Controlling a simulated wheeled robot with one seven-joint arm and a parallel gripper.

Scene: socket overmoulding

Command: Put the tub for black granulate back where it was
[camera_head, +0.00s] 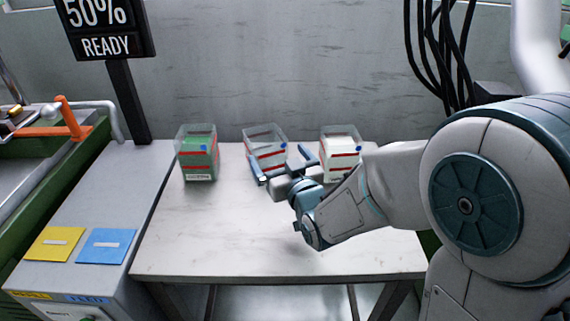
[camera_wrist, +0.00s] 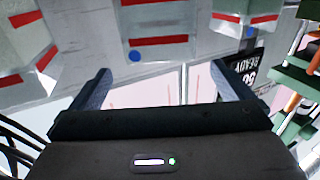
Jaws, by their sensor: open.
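Three clear tubs with red bands and blue dots stand in a row near the back of the table. The middle tub (camera_head: 263,141) looks empty in its visible upper part and is turned slightly. I cannot read its label, so I cannot confirm that it is the one for black granulate. My gripper (camera_head: 282,166) is open at its front, with the fingers apart and partly covering its lower part. In the wrist view, the middle tub (camera_wrist: 155,28) lies beyond the spread fingers of my gripper (camera_wrist: 160,76). I cannot tell whether they touch it.
A tub with green contents (camera_head: 198,152) stands to the left and one with white contents (camera_head: 341,150) close to the right. The front of the table (camera_head: 230,245) is clear. A sign on a post (camera_head: 128,100) reads "50% READY". Yellow (camera_head: 54,243) and blue (camera_head: 107,245) plates lie left.

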